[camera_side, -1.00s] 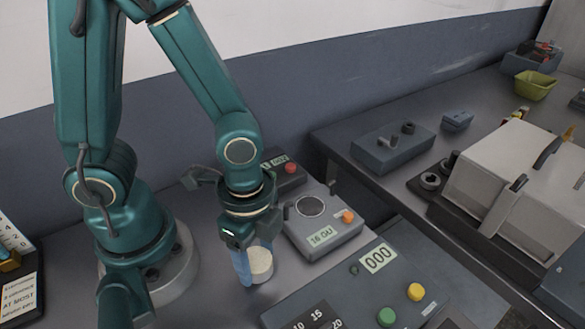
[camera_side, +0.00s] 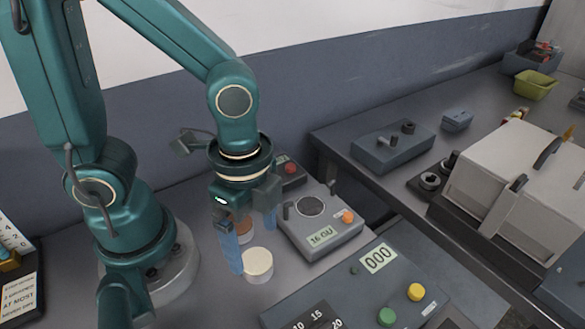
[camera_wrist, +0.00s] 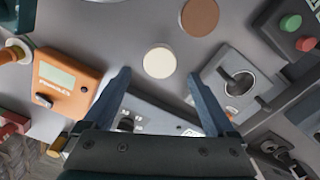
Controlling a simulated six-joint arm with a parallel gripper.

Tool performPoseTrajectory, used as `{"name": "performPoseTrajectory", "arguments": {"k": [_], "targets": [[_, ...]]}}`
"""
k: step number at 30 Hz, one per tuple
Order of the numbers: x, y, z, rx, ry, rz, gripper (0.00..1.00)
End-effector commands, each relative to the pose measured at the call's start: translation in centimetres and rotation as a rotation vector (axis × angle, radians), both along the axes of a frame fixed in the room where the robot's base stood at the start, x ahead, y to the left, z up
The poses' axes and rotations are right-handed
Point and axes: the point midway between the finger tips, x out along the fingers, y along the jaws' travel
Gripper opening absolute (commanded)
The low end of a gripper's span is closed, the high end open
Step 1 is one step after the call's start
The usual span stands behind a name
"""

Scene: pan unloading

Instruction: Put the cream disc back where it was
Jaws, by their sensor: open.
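The cream disc (camera_side: 258,265) is a short pale cylinder standing flat on the grey bench. In the wrist view the cream disc (camera_wrist: 159,62) shows as a round pale top, clear of both fingers. My gripper (camera_side: 254,250) is open and empty, with its blue fingers spread just above and behind the disc. In the wrist view my gripper (camera_wrist: 159,73) has one finger on each side of the disc's line. A brown disc (camera_wrist: 199,17) lies a little apart from the cream one; in the side view it is partly hidden behind a finger.
A grey device with a round plate and orange knob (camera_side: 321,224) stands close to the right. A panel reading 000 (camera_side: 378,258) with green and yellow buttons is in front. In the wrist view an orange box (camera_wrist: 66,85) is at left. Bare bench surrounds the discs.

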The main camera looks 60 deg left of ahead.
Motion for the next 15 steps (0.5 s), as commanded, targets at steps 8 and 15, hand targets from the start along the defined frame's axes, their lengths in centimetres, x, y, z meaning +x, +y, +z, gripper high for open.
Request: {"name": "performPoseTrajectory", "arguments": {"k": [8,15], "targets": [[0.1,0.0,4.5,-0.003,-0.007,0.000,0.91],[0.0,0.0,6.5,-0.001,-0.002,0.001,0.91]]}}
